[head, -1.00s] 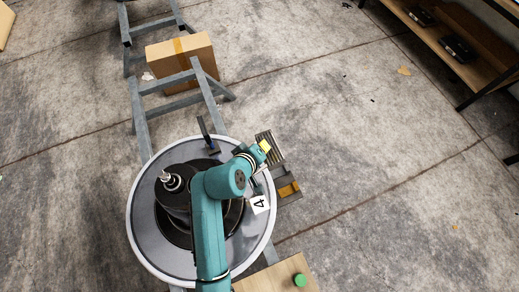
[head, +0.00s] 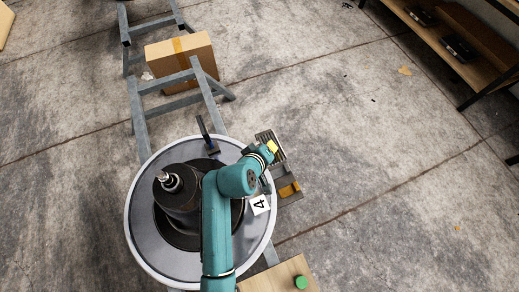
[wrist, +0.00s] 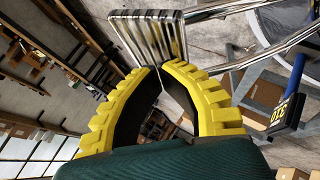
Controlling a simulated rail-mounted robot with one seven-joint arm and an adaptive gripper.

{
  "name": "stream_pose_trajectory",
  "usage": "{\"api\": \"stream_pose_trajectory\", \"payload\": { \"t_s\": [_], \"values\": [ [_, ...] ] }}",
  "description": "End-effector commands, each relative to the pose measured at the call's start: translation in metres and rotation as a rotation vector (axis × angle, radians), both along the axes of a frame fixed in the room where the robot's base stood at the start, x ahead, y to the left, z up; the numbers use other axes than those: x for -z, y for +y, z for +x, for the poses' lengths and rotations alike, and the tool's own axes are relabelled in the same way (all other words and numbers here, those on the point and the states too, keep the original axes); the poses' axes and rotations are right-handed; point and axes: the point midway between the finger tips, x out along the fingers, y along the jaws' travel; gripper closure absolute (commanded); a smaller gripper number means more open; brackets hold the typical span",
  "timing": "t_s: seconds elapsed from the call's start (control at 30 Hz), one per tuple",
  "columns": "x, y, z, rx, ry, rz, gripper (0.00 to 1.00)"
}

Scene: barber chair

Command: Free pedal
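A ribbed metal footplate, which looks like the pedal (head: 279,155), juts out past the upper right rim of the round grey chair base (head: 150,233). In the wrist view the ribbed pedal (wrist: 153,37) lies just beyond my fingertips. My gripper (wrist: 158,69) has yellow and black fingers whose tips come close together by the near edge of the pedal. I cannot tell whether they touch or pinch it. In the head view my arm and gripper (head: 271,149) hide part of the pedal. A dark lever with a blue lower part (head: 205,132) stands at the base's upper edge.
A dark central column (head: 178,195) rises from the base. A grey metal frame (head: 140,115) and a cardboard box (head: 180,58) stand behind it. A wooden board with a green knob (head: 301,282) is at the bottom. The floor to the right is clear up to a shelf (head: 465,50).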

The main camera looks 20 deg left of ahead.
Motion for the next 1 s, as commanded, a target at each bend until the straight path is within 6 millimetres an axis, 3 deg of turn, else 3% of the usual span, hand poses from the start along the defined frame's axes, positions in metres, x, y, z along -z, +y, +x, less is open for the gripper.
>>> {"api": "stream_pose_trajectory", "payload": {
  "t_s": [0.53,1.0],
  "values": [
    [0.032,-0.013,0.012,0.001,0.006,0.000,1.00],
    [-0.021,0.004,-0.004,-0.002,0.003,-0.001,1.00]
  ]
}}
